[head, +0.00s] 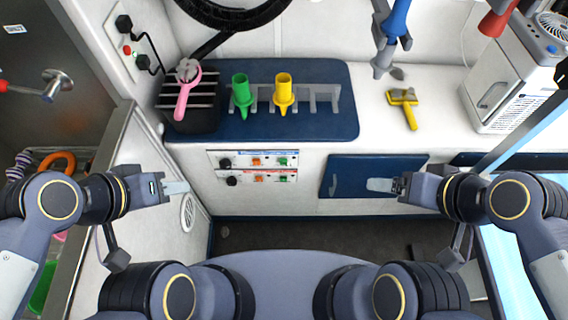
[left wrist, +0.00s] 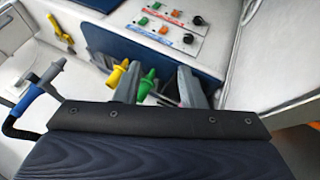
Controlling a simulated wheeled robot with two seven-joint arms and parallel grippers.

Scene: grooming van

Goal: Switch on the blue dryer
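The blue dryer (head: 396,20) hangs at the upper right in the head view, its grey nozzle pointing down; it also shows at the left of the left wrist view (left wrist: 22,112). The control panel (head: 255,167) on the cabinet front has an upper row with a blue label and a lower row with a red label. Each row has a black knob, an orange switch and a green switch. My left gripper (head: 178,187) is left of the panel, apart from it; its fingers stand apart with nothing between them. My right gripper (head: 380,185) is before the blue cabinet door, its finger gap unclear.
Green (head: 241,92) and yellow (head: 284,90) nozzles stand in a grey rack on the blue mat (head: 345,128). A pink brush (head: 186,95) lies on a black basket. A red dryer (head: 497,18) hangs at the right.

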